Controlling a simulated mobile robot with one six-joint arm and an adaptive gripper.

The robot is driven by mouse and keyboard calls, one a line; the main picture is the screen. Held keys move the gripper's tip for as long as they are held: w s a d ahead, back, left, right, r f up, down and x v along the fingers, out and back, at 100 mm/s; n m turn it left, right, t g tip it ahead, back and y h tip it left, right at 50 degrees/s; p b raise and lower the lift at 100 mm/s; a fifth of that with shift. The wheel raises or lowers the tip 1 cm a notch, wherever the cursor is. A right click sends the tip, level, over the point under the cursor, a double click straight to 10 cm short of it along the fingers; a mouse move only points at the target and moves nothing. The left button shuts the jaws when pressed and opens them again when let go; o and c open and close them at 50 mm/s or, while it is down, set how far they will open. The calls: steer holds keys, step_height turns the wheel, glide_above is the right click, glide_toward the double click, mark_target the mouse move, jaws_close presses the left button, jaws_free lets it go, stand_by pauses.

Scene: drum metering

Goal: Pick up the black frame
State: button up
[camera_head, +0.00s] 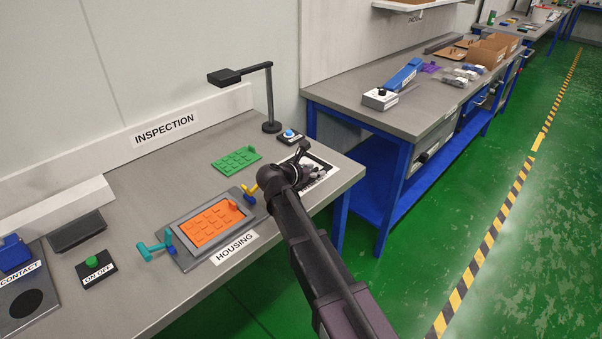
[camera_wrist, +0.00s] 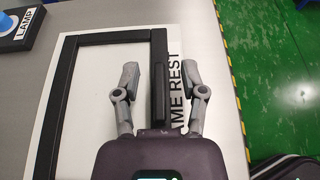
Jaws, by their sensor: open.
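The black frame (camera_wrist: 110,37) lies on a white sheet (camera_wrist: 180,155) printed with letters reading "AME REST" in the wrist view. My gripper (camera_wrist: 161,70) is open, with one finger on each side of the frame's right bar. Gaps show between the bar and both fingers. The near part of the frame is hidden behind my gripper body. In the head view my gripper (camera_head: 308,174) is over the sheet at the right end of the inspection table, and my wrist hides most of the frame there.
An orange plate (camera_head: 212,222) sits in the grey housing fixture (camera_head: 190,262), with teal and yellow clamps around it. A green plate (camera_head: 236,160), a lamp button box (camera_head: 289,136) and a lamp stand (camera_head: 271,126) are nearby. The table's right edge is close to the sheet.

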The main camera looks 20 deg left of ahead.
stand_by(0.3)
jaws_close()
steer(key=shift+r, duration=0.15)
step_height(320, 180, up, 10)
steer(key=p, duration=1)
